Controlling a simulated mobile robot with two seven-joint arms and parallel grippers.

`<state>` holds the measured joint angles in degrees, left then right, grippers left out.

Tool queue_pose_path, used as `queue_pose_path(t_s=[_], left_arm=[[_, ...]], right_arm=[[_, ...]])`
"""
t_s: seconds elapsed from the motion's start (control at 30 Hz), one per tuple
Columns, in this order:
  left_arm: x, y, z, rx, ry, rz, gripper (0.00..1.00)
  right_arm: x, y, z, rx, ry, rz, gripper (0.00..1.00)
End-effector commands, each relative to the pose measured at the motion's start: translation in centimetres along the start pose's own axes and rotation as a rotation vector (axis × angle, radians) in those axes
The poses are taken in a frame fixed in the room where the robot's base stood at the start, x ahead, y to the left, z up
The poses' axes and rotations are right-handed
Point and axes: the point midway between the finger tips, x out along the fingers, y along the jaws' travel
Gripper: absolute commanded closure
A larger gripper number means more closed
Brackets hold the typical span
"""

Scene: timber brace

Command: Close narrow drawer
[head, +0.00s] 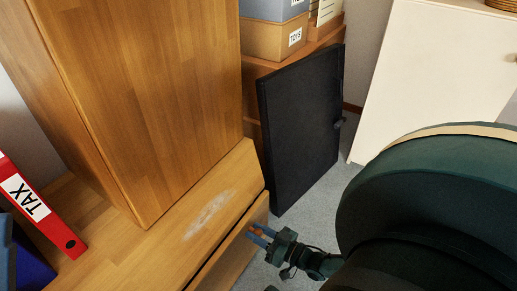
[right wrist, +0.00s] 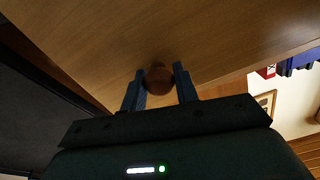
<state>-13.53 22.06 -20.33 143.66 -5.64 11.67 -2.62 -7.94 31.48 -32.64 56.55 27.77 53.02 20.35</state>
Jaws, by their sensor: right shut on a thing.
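The narrow drawer (head: 232,255) is a wooden front low on the cabinet, below the scuffed top edge. A dark gap runs between its front and the cabinet top, so it stands slightly open. My right gripper (head: 257,233) reaches in from the right, its blue fingers on either side of the drawer's round brown knob. In the right wrist view, the right gripper (right wrist: 159,78) is shut on the knob (right wrist: 158,80), against the wooden drawer face (right wrist: 170,35). My left gripper is not in view.
A tall wooden cabinet body (head: 145,90) stands on the top. A black panel (head: 300,125) stands behind the drawer, with boxes (head: 275,38) on a shelf beyond. A white cabinet (head: 430,80) is at the right; grey carpet lies between.

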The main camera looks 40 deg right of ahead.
Motion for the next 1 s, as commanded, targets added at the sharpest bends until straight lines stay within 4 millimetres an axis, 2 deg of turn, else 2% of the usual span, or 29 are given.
queue_pose_path(t_s=[0.1, 0.33, 0.67, 0.7, 0.9, 1.0], left_arm=[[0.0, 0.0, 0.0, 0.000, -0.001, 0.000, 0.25], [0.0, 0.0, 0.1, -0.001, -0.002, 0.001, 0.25], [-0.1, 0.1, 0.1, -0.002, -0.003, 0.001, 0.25], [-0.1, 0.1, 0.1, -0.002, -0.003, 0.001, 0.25], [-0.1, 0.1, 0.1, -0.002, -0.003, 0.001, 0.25], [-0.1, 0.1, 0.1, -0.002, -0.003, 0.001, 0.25]], right_arm=[[0.5, 0.0, 0.0, -0.001, 0.001, -0.001, 1.00], [4.0, 0.0, 0.0, -0.002, 0.001, 0.000, 1.00], [4.6, 0.0, 0.0, 0.000, -0.001, 0.001, 1.00], [4.7, 0.0, 0.0, 0.000, -0.001, 0.001, 0.68], [4.7, -0.1, -0.1, 0.000, 0.002, -0.001, 0.51], [4.8, -0.2, -0.1, 0.001, 0.004, -0.005, 0.50]])
